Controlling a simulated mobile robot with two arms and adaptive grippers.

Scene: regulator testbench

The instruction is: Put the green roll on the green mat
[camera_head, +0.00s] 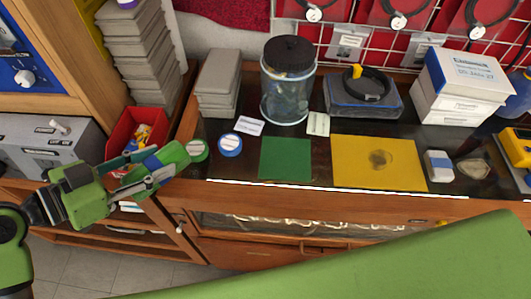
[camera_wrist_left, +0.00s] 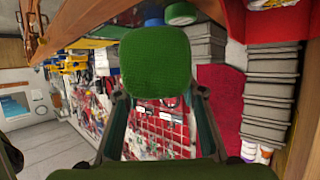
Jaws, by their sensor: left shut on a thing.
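A green roll (camera_head: 175,154) with a blue band is held between the fingers of my left gripper (camera_head: 152,165), in front of the bench's left part. In the left wrist view the green roll (camera_wrist_left: 155,62) shows its rounded, textured end between the fingers. The flat green mat (camera_head: 286,159) lies on the dark bench top, to the right of the gripper, with nothing on it. My right gripper is not in view.
Two small round items with white tops, one green (camera_head: 197,150) and one blue (camera_head: 229,145), stand between the gripper and the mat. A glass jar (camera_head: 287,85) stands behind the mat. A yellow mat (camera_head: 350,175) lies right. A red bin (camera_head: 122,130) stands behind the gripper.

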